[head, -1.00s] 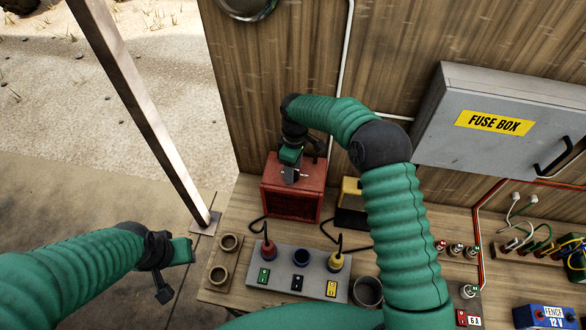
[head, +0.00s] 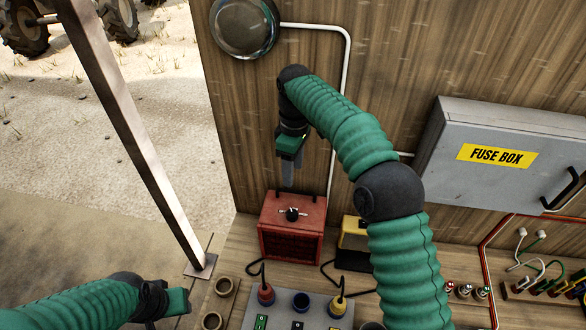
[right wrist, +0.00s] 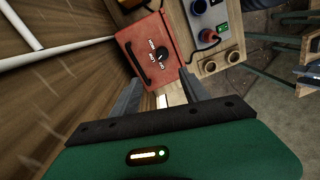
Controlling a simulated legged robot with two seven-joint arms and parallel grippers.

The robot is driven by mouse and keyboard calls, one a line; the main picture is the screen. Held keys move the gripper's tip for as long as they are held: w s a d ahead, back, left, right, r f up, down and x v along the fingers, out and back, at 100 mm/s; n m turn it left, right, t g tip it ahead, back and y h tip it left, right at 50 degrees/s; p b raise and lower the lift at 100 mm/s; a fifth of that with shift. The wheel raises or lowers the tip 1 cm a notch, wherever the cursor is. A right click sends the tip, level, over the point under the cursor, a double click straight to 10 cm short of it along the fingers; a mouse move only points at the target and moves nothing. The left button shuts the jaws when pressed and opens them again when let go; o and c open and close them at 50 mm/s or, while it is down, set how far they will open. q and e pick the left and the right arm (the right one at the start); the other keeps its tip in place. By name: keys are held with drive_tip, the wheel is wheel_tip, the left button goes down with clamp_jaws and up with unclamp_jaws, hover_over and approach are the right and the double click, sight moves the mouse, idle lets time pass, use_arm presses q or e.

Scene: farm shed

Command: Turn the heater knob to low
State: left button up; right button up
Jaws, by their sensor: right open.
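The red heater (head: 290,243) stands on the bench against the wooden wall, with a black round knob (head: 292,214) on its top. In the right wrist view the heater (right wrist: 138,42) shows its knob (right wrist: 162,57) with small white labels around it. The knob's exact setting is too small to tell. My right gripper (head: 288,183) hangs above the heater, pointing down, apart from the knob. In the right wrist view its fingers (right wrist: 160,95) are spread with nothing between them. My left gripper (head: 180,303) is low at the left, away from the heater; its jaws are unclear.
A yellow and black device (head: 352,243) stands right of the heater. In front is a grey panel (head: 285,312) with coloured plugs and switches. The fuse box (head: 490,160) hangs at right, and a round lamp (head: 244,26) above. A metal post (head: 130,140) rises at left.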

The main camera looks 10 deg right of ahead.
sight(292, 212)
drive_tip(key=shift+r, duration=0.3)
drive_tip(key=f+m, duration=0.3)
drive_tip(key=f, duration=0.2)
drive_tip(key=s+f+m+b, duration=0.1)
drive_tip(key=f+m, duration=0.3)
drive_tip(key=f, duration=0.2)
drive_tip(key=f+m, duration=0.3)
drive_tip(key=f, duration=0.3)
drive_tip(key=shift+s+a+f+m+t, duration=0.1)
drive_tip(key=shift+s+a+m+t, duration=0.2)
drive_tip(key=shift+a, duration=0.05)
clamp_jaws()
